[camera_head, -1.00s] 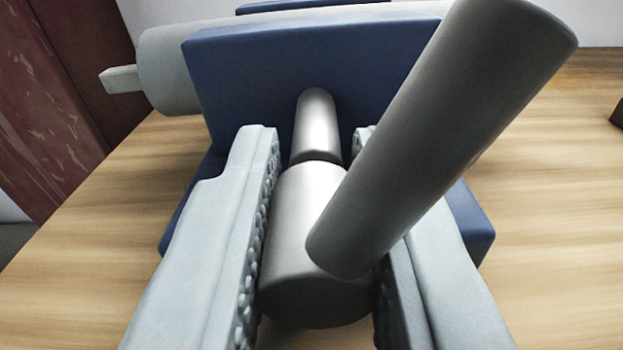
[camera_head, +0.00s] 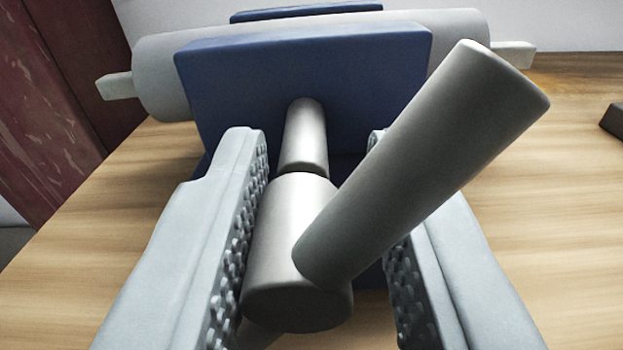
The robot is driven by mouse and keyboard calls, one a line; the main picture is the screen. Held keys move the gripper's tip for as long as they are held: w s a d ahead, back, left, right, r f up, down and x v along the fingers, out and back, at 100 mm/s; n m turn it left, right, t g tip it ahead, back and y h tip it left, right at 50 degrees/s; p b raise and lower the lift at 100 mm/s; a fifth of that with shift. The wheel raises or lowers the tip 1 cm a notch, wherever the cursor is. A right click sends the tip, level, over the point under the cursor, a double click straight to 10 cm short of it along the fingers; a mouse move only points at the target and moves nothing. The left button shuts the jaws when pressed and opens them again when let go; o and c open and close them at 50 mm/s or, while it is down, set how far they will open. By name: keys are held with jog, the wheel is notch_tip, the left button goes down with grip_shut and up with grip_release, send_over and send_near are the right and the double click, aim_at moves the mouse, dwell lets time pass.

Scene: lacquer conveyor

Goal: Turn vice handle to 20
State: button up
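The vice handle (camera_head: 425,165) is a thick grey bar that slants from the hub up to the right, towards the camera. Its hub (camera_head: 290,250) is a grey cylinder on a thinner screw (camera_head: 305,140) that enters the blue vice jaw (camera_head: 240,95). A bit of grey below the hub looks like the bar's other end. My gripper (camera_head: 316,140) has one grey textured finger on each side of the hub. It is open: a gap shows at the right finger, while the left finger is very close to the hub. The bar hides part of the right finger.
A pale grey cylinder (camera_head: 155,75) with narrow end stubs lies across behind the front jaw. Another blue block (camera_head: 305,12) is behind it. A dark object (camera_head: 614,119) sits at the right edge. A dark red panel (camera_head: 40,110) stands at left.

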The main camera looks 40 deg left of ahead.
jog(key=o, duration=0.3)
jog(key=shift+d, duration=0.15)
jog(key=shift+o, duration=0.6)
jog(key=shift+s+f, duration=0.1)
jog(key=v, duration=1.7)
jog(key=shift+s, duration=0.1)
jog(key=shift+d, duration=0.1)
jog(key=shift+c, duration=1.1)
